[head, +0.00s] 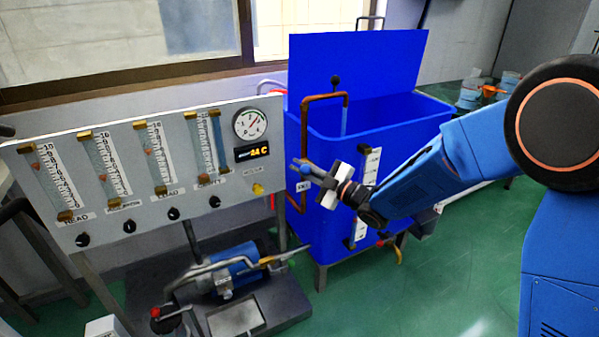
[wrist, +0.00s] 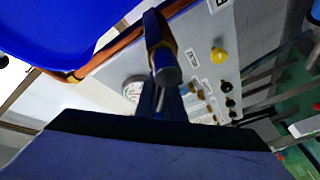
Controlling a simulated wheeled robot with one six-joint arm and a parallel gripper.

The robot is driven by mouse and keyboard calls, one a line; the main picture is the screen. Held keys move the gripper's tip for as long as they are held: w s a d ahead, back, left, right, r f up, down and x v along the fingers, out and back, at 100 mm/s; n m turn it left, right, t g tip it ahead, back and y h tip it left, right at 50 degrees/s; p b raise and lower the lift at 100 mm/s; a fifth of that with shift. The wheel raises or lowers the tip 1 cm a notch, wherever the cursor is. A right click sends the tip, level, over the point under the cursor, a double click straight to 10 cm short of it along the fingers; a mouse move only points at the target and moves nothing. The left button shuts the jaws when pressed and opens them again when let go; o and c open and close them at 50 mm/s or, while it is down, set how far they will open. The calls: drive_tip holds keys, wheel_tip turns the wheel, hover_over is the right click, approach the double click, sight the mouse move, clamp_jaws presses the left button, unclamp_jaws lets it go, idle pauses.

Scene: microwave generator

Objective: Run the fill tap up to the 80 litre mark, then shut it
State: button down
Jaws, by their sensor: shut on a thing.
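The blue tank (head: 335,150) stands with its lid up. A copper fill pipe (head: 305,120) rises at its left and bends over the rim; a pale blue stream (head: 344,121) falls from its end into the tank. My gripper (head: 308,171) is shut on the tap handle (head: 298,164) beside the pipe. In the wrist view the handle (wrist: 164,66) shows as a dark bar with a grey end, near the copper pipe (wrist: 120,43). The white level scale (head: 366,178) on the tank front is partly hidden by my gripper and arm; its marks and level are unreadable.
A panel (head: 235,180) with several flow tubes, knobs and a round gauge (head: 250,124) stands close left of my gripper. Green floor (head: 455,270) is clear to the right.

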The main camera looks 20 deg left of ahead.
drive_tip(key=shift+s+a+r+m+y, duration=0.1)
drive_tip(key=shift+s+r+m+y, duration=0.2)
drive_tip(key=shift+r+m, duration=0.15)
drive_tip(key=c, duration=2)
unclamp_jaws()
drive_tip(key=shift+r, duration=0.1)
drive_tip(key=shift+o, duration=0.7)
drive_tip(key=shift+s+r, duration=0.1)
drive_tip(key=shift+r, duration=0.1)
drive_tip(key=shift+d+f+t, duration=0.25)
drive_tip(key=shift+d+t, duration=0.05)
drive_tip(key=shift+d, duration=0.35)
drive_tip(key=v, duration=1.6)
drive_tip(key=shift+d, duration=0.1)
